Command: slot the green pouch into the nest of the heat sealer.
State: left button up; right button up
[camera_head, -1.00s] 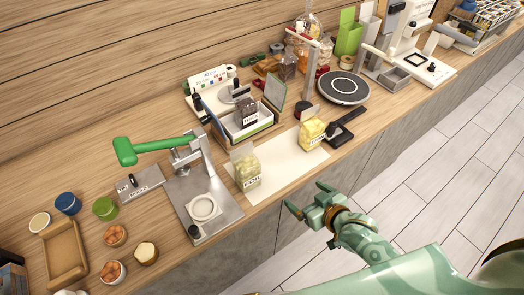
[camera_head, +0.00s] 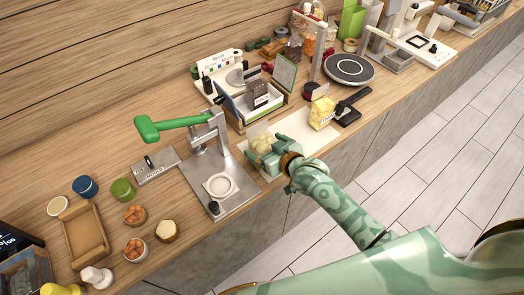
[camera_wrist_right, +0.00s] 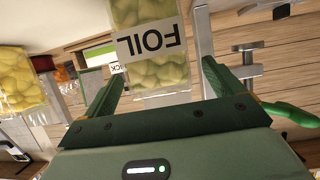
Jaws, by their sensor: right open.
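A clear pouch with yellow-green contents (camera_head: 262,139) stands on the white mat. In the wrist view this pouch (camera_wrist_right: 150,70) shows a white label reading FOIL, upside down. My right gripper (camera_head: 263,153) is open in front of the pouch. In the wrist view its fingers (camera_wrist_right: 163,75) stand on either side of the pouch's lower part; I cannot tell whether they touch it. The heat sealer (camera_head: 212,165) is a steel press left of the pouch, with a green lever (camera_head: 182,125) raised over it. My left gripper is out of view.
A yellow pouch (camera_head: 321,113) stands farther right on the mat (camera_head: 303,143), near a black-handled tool (camera_head: 352,105). An open box with a dark pouch (camera_head: 258,95) is behind. Small bowls and a brown tray (camera_head: 84,240) are at the left. The counter's front edge lies close by.

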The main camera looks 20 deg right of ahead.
jog(key=x, duration=0.2)
jog(key=shift+w+f, duration=0.2)
jog(key=shift+w, duration=0.1)
jog(key=shift+s+r, duration=0.1)
jog(key=shift+c, duration=0.3)
jog(key=c, duration=1)
jog(key=shift+c, duration=0.6)
jog(key=shift+r, duration=0.1)
